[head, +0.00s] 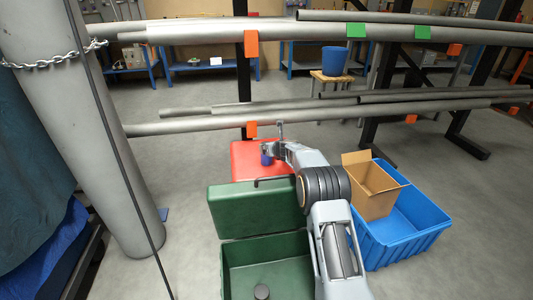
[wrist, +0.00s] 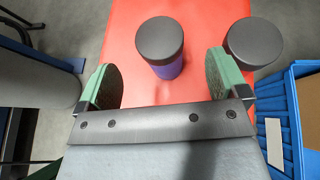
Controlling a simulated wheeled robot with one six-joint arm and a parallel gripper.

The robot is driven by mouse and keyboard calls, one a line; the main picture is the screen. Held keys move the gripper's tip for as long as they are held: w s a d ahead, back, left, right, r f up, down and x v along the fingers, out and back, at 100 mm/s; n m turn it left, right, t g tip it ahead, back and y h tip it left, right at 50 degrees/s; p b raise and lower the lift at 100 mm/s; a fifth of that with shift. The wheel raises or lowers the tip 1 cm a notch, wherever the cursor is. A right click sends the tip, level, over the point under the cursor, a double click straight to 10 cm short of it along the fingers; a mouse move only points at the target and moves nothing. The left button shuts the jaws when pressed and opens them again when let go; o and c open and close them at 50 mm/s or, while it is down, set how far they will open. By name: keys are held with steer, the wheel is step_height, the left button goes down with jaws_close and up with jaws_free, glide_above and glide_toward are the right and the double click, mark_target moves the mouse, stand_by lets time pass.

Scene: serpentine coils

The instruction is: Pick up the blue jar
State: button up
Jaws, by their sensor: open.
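The blue jar (wrist: 168,70) has a dark round lid and stands upright on a red surface (wrist: 120,30). In the head view the blue jar (head: 266,159) shows as a small blue patch by the end of my arm. My gripper (wrist: 163,77) is open and empty, with one green-backed finger on each side of the jar in the picture. The jar lies slightly ahead of the fingertips in the wrist view, and no contact shows. In the head view my gripper (head: 270,147) is above the red surface (head: 243,160), partly hidden by my arm.
A second dark-lidded jar (wrist: 251,42) stands close beyond the right finger. A blue bin (head: 405,235) with a cardboard box (head: 372,190) is right. Grey pipes (head: 200,127) run behind.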

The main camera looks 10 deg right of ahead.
steer(key=shift+p+x, duration=3.1)
steer(key=shift+p, duration=0.3)
steer(key=shift+a+f, duration=0.1)
steer(key=shift+f, duration=0.05)
steer(key=c, duration=1.5)
steer(key=shift+c, duration=0.4)
